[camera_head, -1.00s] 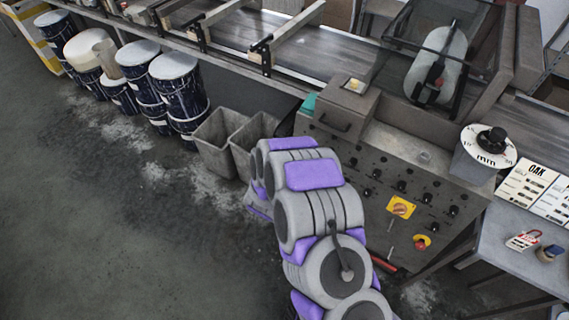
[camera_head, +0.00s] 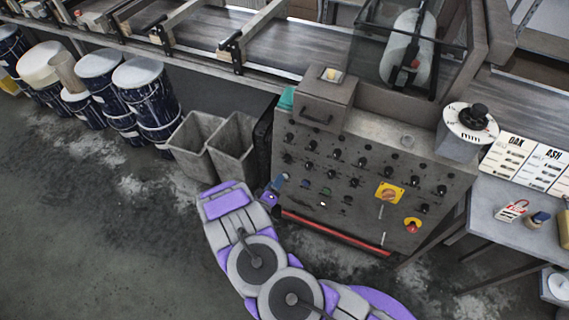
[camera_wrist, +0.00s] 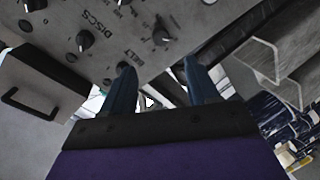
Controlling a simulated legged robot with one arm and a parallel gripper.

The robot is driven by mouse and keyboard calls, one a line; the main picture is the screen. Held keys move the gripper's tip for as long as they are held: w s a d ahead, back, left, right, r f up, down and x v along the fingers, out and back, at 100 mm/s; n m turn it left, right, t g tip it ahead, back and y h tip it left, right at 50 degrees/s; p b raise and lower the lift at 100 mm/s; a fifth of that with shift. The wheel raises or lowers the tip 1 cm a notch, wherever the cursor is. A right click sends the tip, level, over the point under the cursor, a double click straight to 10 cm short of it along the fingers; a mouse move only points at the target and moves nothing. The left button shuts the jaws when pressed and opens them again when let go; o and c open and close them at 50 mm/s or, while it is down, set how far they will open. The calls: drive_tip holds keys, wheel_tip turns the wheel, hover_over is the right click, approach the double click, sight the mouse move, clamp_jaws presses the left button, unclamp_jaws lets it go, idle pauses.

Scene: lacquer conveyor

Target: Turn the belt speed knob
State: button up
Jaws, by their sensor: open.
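In the wrist view the panel (camera_wrist: 122,22) fills the upper left, with "BELT" and "DISCS" labels. A black knob (camera_wrist: 161,37) sits near the BELT lettering. Which knob sets belt speed I cannot tell for certain. My gripper (camera_head: 277,184) is beside the panel's lower left edge. In the wrist view my gripper (camera_wrist: 162,80) has its two blue fingers apart, with no knob between them.
Two grey bins (camera_head: 233,150) stand left of the panel, with paint-spattered drums (camera_head: 143,95) farther left. A grey box with a handle (camera_head: 327,100) juts out above the panel. A table with label cards (camera_head: 512,158) stands at right. The floor at left is clear.

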approach(286, 160)
drive_tip(key=x, duration=0.2)
drive_tip(key=b+x, duration=0.1)
drive_tip(key=x, duration=0.1)
drive_tip(key=b+x, duration=0.1)
drive_tip(key=x, duration=0.1)
drive_tip(key=shift+w+d+f, duration=0.1)
drive_tip(key=shift+w+d, duration=0.1)
drive_tip(key=shift+d, duration=0.15)
drive_tip(key=shift+w, duration=0.65)
drive_tip(key=shift+w+a+f, duration=0.1)
drive_tip(key=shift+w+a, duration=0.05)
drive_tip(key=shift+a, duration=0.15)
drive_tip(key=shift+d, duration=0.35)
drive_tip(key=c, duration=0.4)
drive_tip(key=shift+a, duration=0.2)
drive_tip(key=c, duration=0.6)
